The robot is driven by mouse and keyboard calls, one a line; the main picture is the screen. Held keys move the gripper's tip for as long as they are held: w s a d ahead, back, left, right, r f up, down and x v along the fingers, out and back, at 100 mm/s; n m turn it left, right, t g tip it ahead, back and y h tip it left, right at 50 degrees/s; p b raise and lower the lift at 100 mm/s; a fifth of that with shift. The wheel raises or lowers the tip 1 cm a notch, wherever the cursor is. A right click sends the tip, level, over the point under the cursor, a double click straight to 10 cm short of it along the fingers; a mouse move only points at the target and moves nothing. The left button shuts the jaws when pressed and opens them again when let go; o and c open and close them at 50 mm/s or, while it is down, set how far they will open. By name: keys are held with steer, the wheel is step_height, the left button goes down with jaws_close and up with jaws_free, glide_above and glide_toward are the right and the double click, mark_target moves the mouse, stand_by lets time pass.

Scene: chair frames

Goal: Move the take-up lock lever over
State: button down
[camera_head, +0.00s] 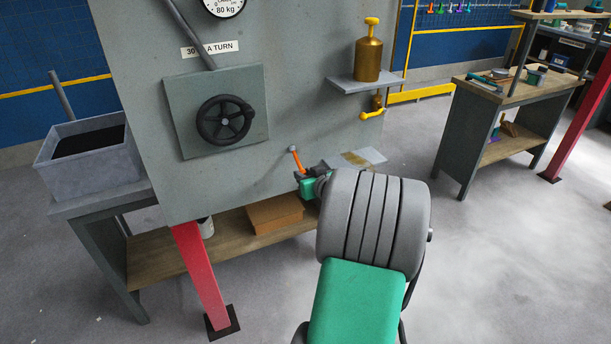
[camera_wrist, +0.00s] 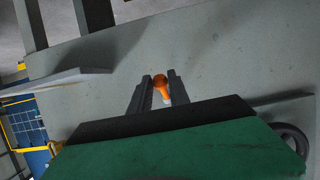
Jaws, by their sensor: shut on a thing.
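The take-up lock lever is an orange handle (camera_head: 297,159) on the grey panel, at the panel's lower right in the head view. It rises tilted up and to the left, with a grey pivot at its upper end. In the wrist view the orange lever (camera_wrist: 161,84) lies between my gripper's two dark fingers. My gripper (camera_wrist: 160,88) is shut on it. In the head view my gripper (camera_head: 301,172) reaches the lever from the lower right, and my own green and grey arm hides part of the panel's lower edge.
A black handwheel (camera_head: 225,120) on a square plate sits left of the lever. A shelf (camera_head: 366,86) with a brass canister (camera_head: 368,57) juts out above right, and a yellow-handled valve (camera_head: 373,113) is below it. A bench (camera_head: 165,246) with a cardboard box (camera_head: 274,213) stands beneath.

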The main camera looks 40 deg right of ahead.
steer(key=shift+w+d+f+b, duration=0.1)
steer(key=shift+w+f+b, duration=0.25)
steer(key=shift+f+b, duration=0.2)
steer(key=shift+w+d+f+b, duration=0.1)
steer(key=shift+w+f+b, duration=0.2)
steer(key=shift+f+b, duration=0.2)
steer(key=b+x, duration=0.1)
steer(key=x, duration=0.1)
steer(key=shift+w+f+b, duration=0.15)
steer(key=shift+f+b, duration=0.2)
steer(key=c, duration=1.1)
jaws_free()
steer(key=shift+c, duration=0.2)
steer(key=shift+r, duration=0.1)
